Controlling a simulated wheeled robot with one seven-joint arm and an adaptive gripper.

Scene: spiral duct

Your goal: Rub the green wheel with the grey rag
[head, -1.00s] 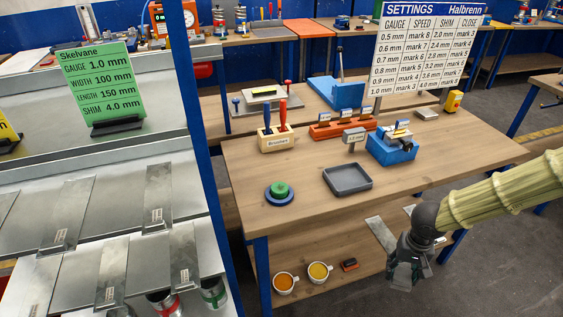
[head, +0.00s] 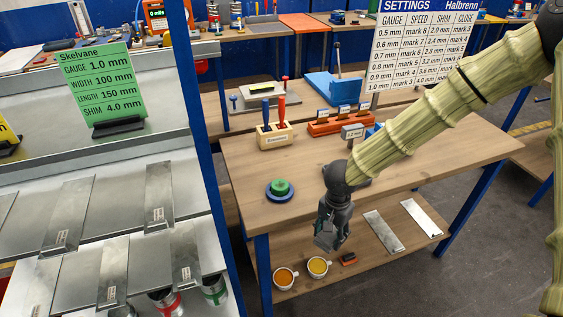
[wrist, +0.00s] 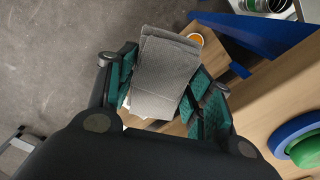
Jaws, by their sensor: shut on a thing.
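The green wheel (head: 280,188) sits on a blue round base (head: 271,196) near the front left of the wooden workbench. In the wrist view part of the wheel (wrist: 306,150) shows at the right edge. My gripper (head: 328,238) is in front of the bench's front edge, to the right of the wheel and lower in the picture, apart from it. In the wrist view my gripper (wrist: 168,95) is shut on the folded grey rag (wrist: 165,72), which lies between the teal-padded fingers. In the head view I cannot make out the rag clearly.
The wooden bench (head: 440,165) has clear room around the wheel. A tool block (head: 275,135) with red and blue handles stands behind the wheel. On the lower shelf are two cups (head: 284,278), a dark red block (head: 349,259) and metal plates (head: 383,231). My arm hides the bench's middle.

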